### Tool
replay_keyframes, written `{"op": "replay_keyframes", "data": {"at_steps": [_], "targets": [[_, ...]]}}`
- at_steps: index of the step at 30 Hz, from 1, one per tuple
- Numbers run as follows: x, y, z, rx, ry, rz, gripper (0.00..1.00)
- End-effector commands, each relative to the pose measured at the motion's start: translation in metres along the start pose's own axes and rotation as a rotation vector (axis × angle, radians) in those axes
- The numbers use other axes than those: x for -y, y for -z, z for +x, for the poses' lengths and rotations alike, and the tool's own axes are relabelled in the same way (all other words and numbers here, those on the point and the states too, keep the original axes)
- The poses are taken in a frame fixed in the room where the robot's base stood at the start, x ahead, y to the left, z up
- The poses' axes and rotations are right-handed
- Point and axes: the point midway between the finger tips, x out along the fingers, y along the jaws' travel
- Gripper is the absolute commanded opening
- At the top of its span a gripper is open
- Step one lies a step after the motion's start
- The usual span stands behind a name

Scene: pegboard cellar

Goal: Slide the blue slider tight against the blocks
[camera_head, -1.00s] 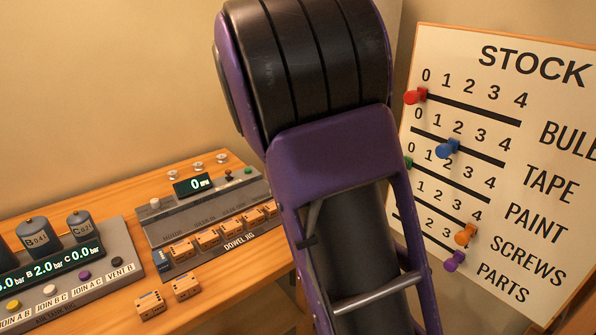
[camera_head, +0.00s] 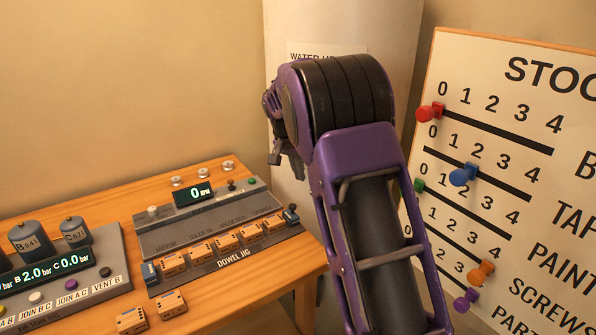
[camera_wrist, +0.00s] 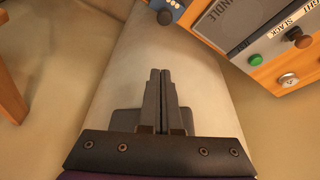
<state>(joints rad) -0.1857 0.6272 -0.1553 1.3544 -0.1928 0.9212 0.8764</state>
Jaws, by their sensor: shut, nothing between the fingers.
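The dowel jig (camera_head: 232,257) lies on the wooden bench, with a row of several orange blocks (camera_head: 226,242) in it. The blue slider (camera_head: 291,215), with a dark knob on top, is at the jig's right end, near the last orange block; I cannot tell whether they touch. Part of the slider and its knob show at the top edge of the wrist view (camera_wrist: 172,5). My gripper (camera_head: 276,158) is beyond the bench's right end, apart from the slider. In the wrist view its fingers (camera_wrist: 160,72) are shut together and empty.
Two loose orange blocks (camera_head: 171,304) lie in front of the jig. A panel with a display (camera_head: 194,192) stands behind it, and a gauge unit (camera_head: 60,270) with canisters is at left. A pale cylinder (camera_head: 395,45) stands behind my arm. The stock board (camera_head: 520,130) is at right.

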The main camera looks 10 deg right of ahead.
Motion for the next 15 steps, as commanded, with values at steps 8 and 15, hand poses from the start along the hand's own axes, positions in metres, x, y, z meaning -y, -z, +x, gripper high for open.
{"op": "replay_keyframes", "data": {"at_steps": [8, 15], "targets": [[-0.001, -0.001, 0.063, 0.002, -0.003, 0.002, 0.0], [0.0, -0.031, 0.055, -0.001, 0.0, -0.001, 0.0]]}}
